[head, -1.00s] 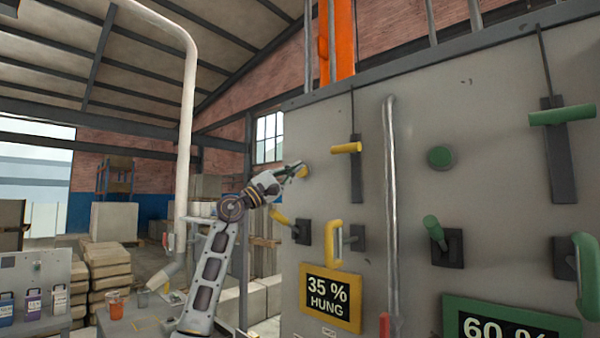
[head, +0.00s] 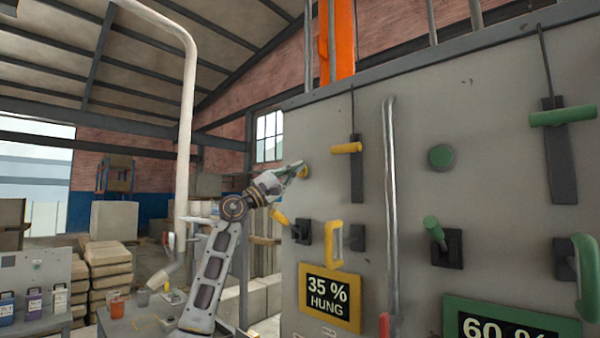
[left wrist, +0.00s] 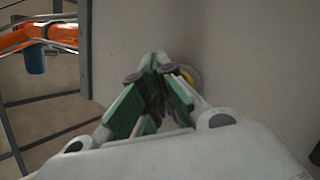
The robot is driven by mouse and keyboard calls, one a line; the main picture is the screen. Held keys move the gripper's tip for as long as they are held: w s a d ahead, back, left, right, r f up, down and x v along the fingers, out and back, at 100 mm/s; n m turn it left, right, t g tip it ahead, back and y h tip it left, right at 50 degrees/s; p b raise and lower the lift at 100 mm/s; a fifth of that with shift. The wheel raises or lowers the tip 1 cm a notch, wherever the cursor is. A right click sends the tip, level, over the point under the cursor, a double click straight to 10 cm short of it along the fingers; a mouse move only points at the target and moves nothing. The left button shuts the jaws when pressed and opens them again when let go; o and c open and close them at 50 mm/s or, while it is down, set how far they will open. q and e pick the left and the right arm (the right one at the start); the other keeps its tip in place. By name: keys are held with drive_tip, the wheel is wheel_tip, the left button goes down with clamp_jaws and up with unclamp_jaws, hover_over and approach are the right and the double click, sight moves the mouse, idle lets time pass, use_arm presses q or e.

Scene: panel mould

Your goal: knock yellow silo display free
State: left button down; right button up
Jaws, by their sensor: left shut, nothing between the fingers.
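The yellow-framed display (head: 330,298) on the grey panel reads "35 % HUNG". Above it on the panel are a yellow lever (head: 279,215), a yellow pull handle (head: 333,245) and a yellow slider handle (head: 346,148). A round yellow knob (head: 303,171) sits at the upper left of the panel. My left gripper (head: 297,169) is shut and empty, its tips at this knob and covering part of it. My right gripper is not in view.
Green controls and a green-framed display reading 60 % (head: 510,322) are on the right of the panel. A vertical grey pipe (head: 391,200) divides the two sets. A table (head: 140,322) with an orange cup (head: 117,304) stands lower left.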

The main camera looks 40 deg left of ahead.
use_arm(q)
drive_tip(key=shift+w, duration=0.35)
idle(1.1)
drive_tip(key=shift+s+f, duration=0.1)
drive_tip(key=shift+s, duration=0.35)
drive_tip(key=shift+s+b, duration=0.3)
drive_tip(key=shift+s, duration=0.1)
drive_tip(key=shift+s+a+b, duration=0.15)
drive_tip(key=shift+s+b, duration=0.5)
drive_tip(key=shift+s, duration=0.6)
drive_tip(key=shift+s+a+b, duration=0.1)
drive_tip(key=shift+s+b, duration=0.55)
drive_tip(key=shift+s, duration=0.6)
drive_tip(key=shift+w, duration=0.1)
